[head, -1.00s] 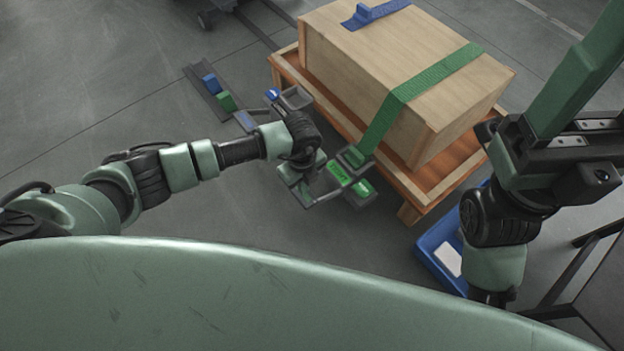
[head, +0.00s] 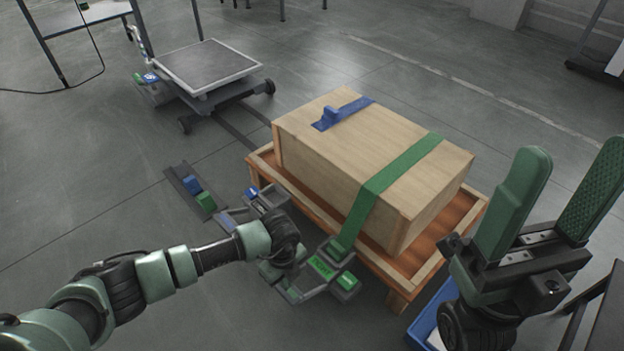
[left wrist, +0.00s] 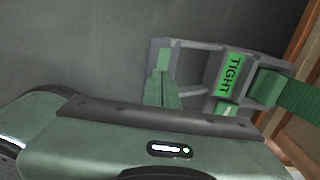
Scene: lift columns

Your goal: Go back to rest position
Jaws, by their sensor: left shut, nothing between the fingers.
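My left gripper (left wrist: 163,90) is shut and empty. In the left wrist view its fingers are beside the grey frame of the green strap's buckle, which bears a green label reading TIGHT (left wrist: 231,77); I cannot tell whether they touch. In the head view my left wrist hides most of this gripper, next to the buckle (head: 323,267) at the crate's near side. My right gripper (head: 560,195) is at the right, its two green fingers wide apart with nothing between them.
A wooden crate (head: 330,160) with a green strap (head: 405,178) and a blue strap (head: 350,110) sits on an orange-brown pallet (head: 450,232). A blue bin (head: 422,328) is below my right arm. A floor rack (head: 178,182) holds blue and green blocks. A cart (head: 210,68) stands behind.

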